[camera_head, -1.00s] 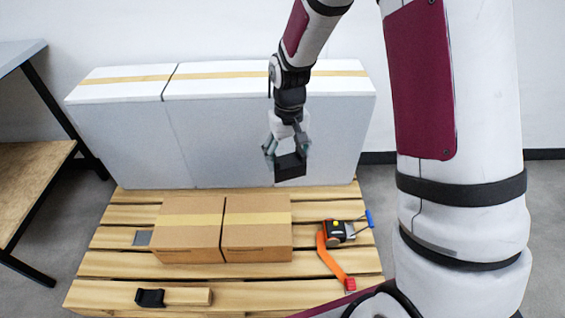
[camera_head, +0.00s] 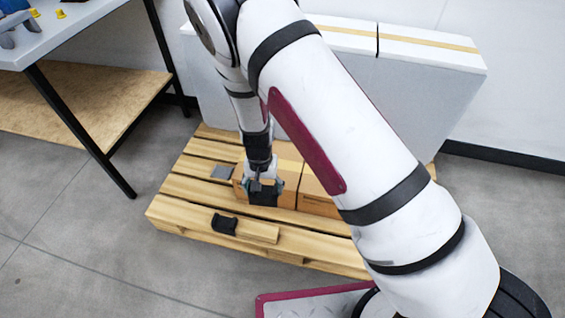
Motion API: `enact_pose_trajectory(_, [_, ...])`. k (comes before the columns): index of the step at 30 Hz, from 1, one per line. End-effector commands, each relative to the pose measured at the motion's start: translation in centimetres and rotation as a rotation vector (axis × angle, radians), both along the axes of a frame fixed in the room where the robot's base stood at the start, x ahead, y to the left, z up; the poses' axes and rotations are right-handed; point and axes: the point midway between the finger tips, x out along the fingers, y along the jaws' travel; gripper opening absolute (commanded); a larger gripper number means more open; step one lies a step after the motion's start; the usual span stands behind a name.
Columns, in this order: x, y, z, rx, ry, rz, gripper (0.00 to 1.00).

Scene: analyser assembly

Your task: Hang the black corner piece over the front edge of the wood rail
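My gripper (camera_head: 263,184) is shut on a black corner piece (camera_head: 264,198) and holds it low over the pallet, in front of the cardboard box. The finger contact is small and partly hidden. The wood rail (camera_head: 258,232) is a short light-wood bar lying on the front of the pallet, nearer the camera than the held piece. Another black corner piece (camera_head: 224,223) sits at the rail's left end. The held piece looks apart from the rail, but its exact height is unclear.
Cardboard boxes (camera_head: 318,192) stand on the wooden pallet (camera_head: 190,190), partly behind my arm. A small grey plate (camera_head: 222,172) lies left of them. Large white boxes (camera_head: 430,85) stand behind. A table (camera_head: 95,25) with a lower shelf is at the left. The floor in front is clear.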

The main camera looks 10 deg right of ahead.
Motion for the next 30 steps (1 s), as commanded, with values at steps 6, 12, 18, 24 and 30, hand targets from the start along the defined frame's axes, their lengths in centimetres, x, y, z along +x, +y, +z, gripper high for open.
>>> enact_pose_trajectory(6, [-2.3, 2.1, -7.8, -0.002, 0.003, -0.069, 0.46])
enact_pose_trajectory(12, [-3.5, 2.5, -10.9, 0.001, 0.001, -0.107, 0.46])
enact_pose_trajectory(18, [-3.7, 2.6, -11.8, 0.002, -0.001, -0.111, 0.46])
enact_pose_trajectory(24, [-3.7, 2.6, -13.2, 0.002, 0.0, -0.111, 0.46])
enact_pose_trajectory(30, [-3.7, 2.6, -15.2, 0.001, 0.001, -0.11, 0.46])
